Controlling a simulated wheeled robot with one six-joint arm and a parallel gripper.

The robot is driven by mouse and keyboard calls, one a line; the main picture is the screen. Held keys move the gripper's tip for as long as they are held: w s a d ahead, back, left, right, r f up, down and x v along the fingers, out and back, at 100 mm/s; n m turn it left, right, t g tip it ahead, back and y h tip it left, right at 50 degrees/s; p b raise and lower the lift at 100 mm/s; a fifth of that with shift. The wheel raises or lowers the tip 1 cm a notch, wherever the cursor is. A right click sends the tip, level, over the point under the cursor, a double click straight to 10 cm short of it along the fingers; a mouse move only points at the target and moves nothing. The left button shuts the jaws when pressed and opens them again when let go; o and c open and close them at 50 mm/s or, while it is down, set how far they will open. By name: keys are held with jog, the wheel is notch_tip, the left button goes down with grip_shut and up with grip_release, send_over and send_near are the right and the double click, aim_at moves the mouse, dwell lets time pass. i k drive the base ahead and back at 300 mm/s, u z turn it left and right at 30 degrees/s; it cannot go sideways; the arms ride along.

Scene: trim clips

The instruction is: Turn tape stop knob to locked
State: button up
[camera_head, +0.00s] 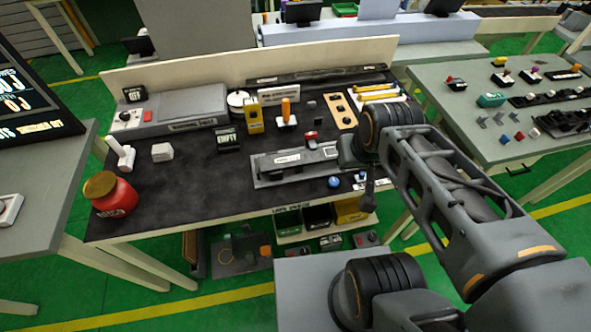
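No part is clearly marked as the tape stop knob at this size. A round blue knob (334,182) sits on the dark mat at the front edge of a grey fixture (268,178). A small red part (311,137) stands at the back of that fixture, and its form is too small to tell. My gripper (369,203) hangs at the end of my arm near the table's front right edge, to the right of the blue knob and apart from it. It shows as a thin dark shape, and its fingers cannot be made out. The knob's turned position cannot be read.
A red jar (115,200) stands at the left front corner. A grey machine (180,108) is at the back left. A yellow block (253,115) and an orange-handled lever (286,112) stand behind the fixture. The mat's left middle is mostly clear. Another table (480,120) is at right.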

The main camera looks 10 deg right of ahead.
aim_at(334, 182)
jog(key=z, duration=1.25)
jog(key=k, duration=0.6)
jog(key=u, duration=1.25)
